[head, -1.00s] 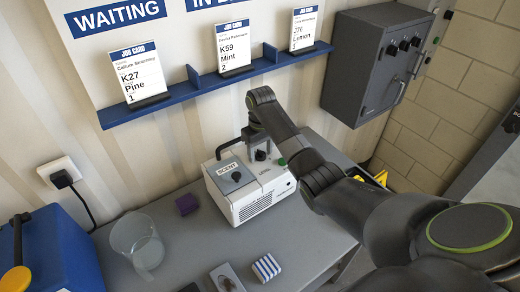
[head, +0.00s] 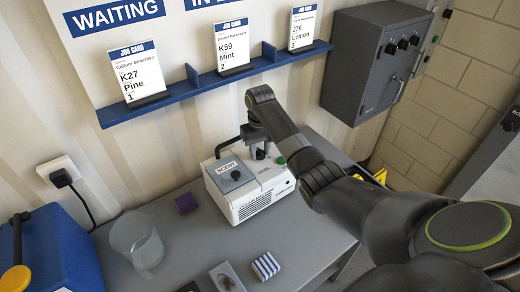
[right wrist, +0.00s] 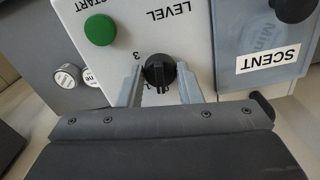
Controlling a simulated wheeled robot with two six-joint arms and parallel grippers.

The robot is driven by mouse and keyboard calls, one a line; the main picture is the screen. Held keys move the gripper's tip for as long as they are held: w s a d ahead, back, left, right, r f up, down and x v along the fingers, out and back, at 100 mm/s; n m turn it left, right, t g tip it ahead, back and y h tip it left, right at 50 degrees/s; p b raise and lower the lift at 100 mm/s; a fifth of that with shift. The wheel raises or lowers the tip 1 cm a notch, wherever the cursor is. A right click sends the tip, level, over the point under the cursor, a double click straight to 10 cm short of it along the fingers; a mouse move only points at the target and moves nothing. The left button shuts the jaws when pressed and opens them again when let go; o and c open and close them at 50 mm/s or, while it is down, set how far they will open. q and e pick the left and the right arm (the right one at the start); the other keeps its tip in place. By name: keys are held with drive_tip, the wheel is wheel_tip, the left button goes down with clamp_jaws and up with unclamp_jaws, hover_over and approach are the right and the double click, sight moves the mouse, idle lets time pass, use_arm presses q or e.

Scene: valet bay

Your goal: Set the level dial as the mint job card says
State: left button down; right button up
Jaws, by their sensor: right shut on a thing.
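The white scent machine (head: 262,209) stands on the grey bench. The mint job card (head: 233,47), reading K59, Mint, 2, stands mid-shelf. In the right wrist view the black level dial (right wrist: 159,68) sits on the machine's white face under the word LEVEL, with a 3 beside it. Its exact setting is hard to read. My right gripper (right wrist: 160,80) is shut on the dial, one finger on each side. In the head view the right gripper (head: 260,150) is over the machine's top and the dial is hidden. My left gripper is not in view.
A green start button (right wrist: 100,30) is close to the dial, and the SCENT lid (right wrist: 268,60) is on its other side. A clear jug (head: 138,243), purple block (head: 186,204) and striped block (head: 265,266) are on the bench. A grey cabinet (head: 370,65) hangs at right.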

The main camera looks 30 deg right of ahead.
drive_tip(key=m, duration=1.2)
drive_tip(key=shift+m, duration=1.8)
drive_tip(key=o, duration=1)
drive_tip(key=shift+r, duration=0.1)
